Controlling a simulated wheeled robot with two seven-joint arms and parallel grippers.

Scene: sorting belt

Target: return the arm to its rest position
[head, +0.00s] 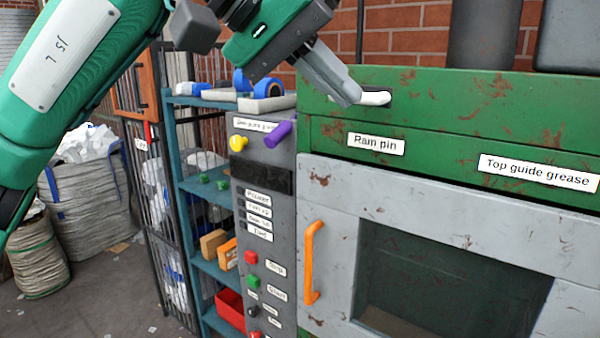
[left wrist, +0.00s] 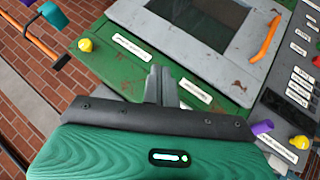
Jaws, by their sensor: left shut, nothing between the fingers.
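My left arm (head: 75,70) comes in from the upper left of the head view, green with a white plate. My left gripper (head: 348,96) is shut and empty, its grey fingers pointing down and right in front of the green top panel (head: 450,105) of a machine. The fingertips overlap the panel left of a pale slot-like spot (head: 376,98); I cannot tell whether they touch it. In the left wrist view the closed fingers (left wrist: 159,75) stand out over the green panel (left wrist: 125,65). My right gripper is in neither view.
A grey control column (head: 265,190) with a yellow knob (head: 238,143) and a purple knob (head: 278,134) stands close below the gripper. The machine's grey door has an orange handle (head: 312,262). A teal shelf (head: 208,185) and filled sacks (head: 85,190) are at left.

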